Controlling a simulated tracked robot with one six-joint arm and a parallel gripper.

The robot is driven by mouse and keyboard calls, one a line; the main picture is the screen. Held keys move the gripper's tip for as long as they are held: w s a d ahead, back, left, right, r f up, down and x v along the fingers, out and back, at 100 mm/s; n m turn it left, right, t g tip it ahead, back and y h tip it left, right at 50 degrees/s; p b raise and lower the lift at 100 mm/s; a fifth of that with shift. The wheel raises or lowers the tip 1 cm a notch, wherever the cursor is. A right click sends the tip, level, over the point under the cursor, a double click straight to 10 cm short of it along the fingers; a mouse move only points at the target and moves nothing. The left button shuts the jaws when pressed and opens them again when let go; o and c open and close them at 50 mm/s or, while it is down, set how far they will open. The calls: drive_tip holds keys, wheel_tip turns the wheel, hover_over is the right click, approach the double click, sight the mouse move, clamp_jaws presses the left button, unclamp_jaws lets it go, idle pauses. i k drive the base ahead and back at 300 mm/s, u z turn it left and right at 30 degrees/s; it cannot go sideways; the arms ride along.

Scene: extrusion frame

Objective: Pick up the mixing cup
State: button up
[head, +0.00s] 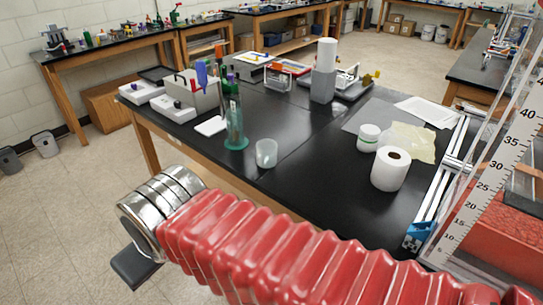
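A small translucent, whitish cup (266,153), which looks like the mixing cup, stands upright near the front edge of the black-topped table (290,165). Its contents cannot be made out. My arm in its red bellows crosses the lower part of the view, in front of the table, and ends in a metal collar. A dark flat piece, perhaps part of my gripper (136,266), shows below the collar, left of the cup and apart from it. The fingers cannot be made out clearly.
A green-based cylinder (235,130) stands close left of the cup. A paper roll (390,168) and a white jar (368,138) stand to the right. A clear panel with a scale (495,165) stands at far right. The tabletop between cup and roll is clear.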

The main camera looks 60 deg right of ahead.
sight(266, 149)
drive_tip(key=u, duration=0.05)
drive_tip(key=i, duration=0.95)
drive_tip(key=z, duration=0.05)
